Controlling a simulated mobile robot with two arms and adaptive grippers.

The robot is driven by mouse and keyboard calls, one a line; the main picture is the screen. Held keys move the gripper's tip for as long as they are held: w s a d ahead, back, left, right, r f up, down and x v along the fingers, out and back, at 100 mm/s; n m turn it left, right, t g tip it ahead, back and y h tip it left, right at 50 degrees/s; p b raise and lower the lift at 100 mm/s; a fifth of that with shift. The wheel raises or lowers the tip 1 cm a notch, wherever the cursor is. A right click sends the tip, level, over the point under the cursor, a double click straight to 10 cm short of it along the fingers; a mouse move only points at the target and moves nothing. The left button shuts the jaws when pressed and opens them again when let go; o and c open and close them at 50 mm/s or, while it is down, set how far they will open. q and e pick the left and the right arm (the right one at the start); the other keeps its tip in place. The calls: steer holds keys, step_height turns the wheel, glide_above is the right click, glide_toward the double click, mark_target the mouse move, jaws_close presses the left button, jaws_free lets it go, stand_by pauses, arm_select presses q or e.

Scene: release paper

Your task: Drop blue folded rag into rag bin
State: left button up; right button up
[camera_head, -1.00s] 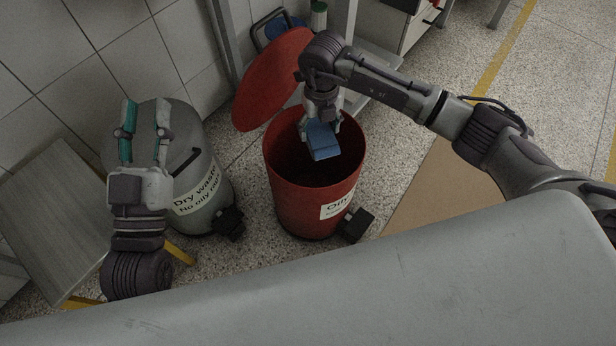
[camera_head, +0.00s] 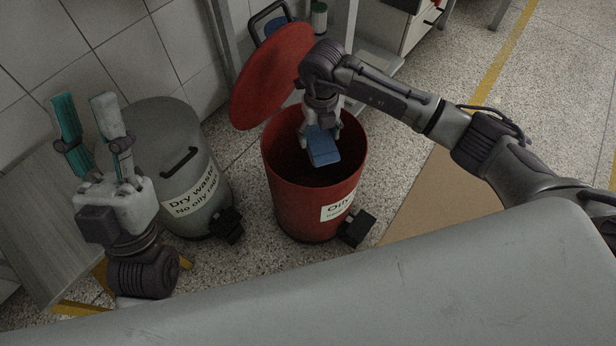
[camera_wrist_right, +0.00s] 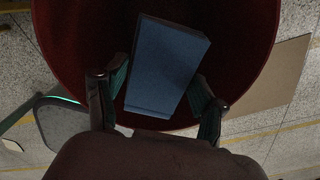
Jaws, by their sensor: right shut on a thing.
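The blue folded rag (camera_head: 323,150) is held at the mouth of the open red bin (camera_head: 312,205), whose label begins "Oily". My right gripper (camera_head: 322,132) points down into this bin and is shut on the rag. In the right wrist view the rag (camera_wrist_right: 165,65) lies between the two fingers of the gripper (camera_wrist_right: 158,95), with the dark red inside of the bin (camera_wrist_right: 80,30) around it. My left gripper (camera_head: 92,130) is at the left, pointing up with its green-padded fingers apart and nothing between them. The bottom of the red bin is too dark to see.
The bin's red lid (camera_head: 270,75) is tilted up behind it. A closed grey bin (camera_head: 165,150) labelled "Dry waste, No oily rags" stands to its left. A grey surface (camera_head: 350,270) spans the front. Brown flat board (camera_head: 440,190) lies on the floor at right.

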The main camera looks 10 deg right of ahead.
steer(key=o, duration=1.2)
step_height(320, 180, up, 12)
steer(key=shift+r, duration=0.1)
